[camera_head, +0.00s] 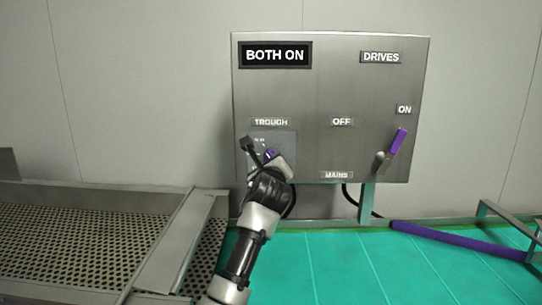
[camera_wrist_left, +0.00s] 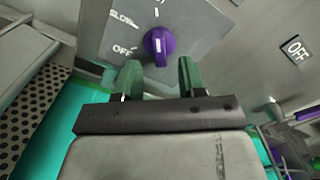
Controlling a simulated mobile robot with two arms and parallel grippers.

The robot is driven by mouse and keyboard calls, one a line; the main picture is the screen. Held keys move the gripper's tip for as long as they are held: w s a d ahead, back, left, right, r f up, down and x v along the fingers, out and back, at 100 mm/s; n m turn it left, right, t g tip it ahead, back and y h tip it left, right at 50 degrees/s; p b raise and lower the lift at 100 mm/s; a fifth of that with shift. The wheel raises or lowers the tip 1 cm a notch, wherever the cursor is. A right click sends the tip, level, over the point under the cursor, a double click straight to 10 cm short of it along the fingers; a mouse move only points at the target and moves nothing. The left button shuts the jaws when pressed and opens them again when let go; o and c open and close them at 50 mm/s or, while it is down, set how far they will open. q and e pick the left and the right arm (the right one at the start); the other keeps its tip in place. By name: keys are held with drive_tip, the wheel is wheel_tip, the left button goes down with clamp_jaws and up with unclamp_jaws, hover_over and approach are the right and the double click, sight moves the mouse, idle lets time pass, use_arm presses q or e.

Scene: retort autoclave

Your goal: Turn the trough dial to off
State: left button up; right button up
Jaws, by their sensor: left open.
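The trough dial is a purple knob (camera_wrist_left: 158,43) on a grey plate (camera_wrist_left: 190,25), with OFF and SLOW printed to its left in the left wrist view. The dial's pale mark points roughly up in that view, not at OFF. In the head view the purple dial (camera_head: 271,154) is partly hidden by my left gripper (camera_head: 260,153), below the TROUGH label. In the wrist view my left gripper (camera_wrist_left: 159,76) is open, its green fingers spread just below the dial, one toward each side. Nothing is between them; I cannot tell whether they touch it.
The steel control box (camera_head: 310,95) has a BOTH ON sign (camera_head: 275,55). Below are a green surface (camera_head: 340,260), a perforated steel tray (camera_head: 70,240) at left and a purple bar (camera_head: 455,240) at right.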

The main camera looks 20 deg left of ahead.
use_arm(q)
drive_tip(key=shift+p+x, duration=0.35)
drive_tip(key=shift+x, duration=1.15)
drive_tip(key=shift+c, duration=0.3)
clamp_jaws()
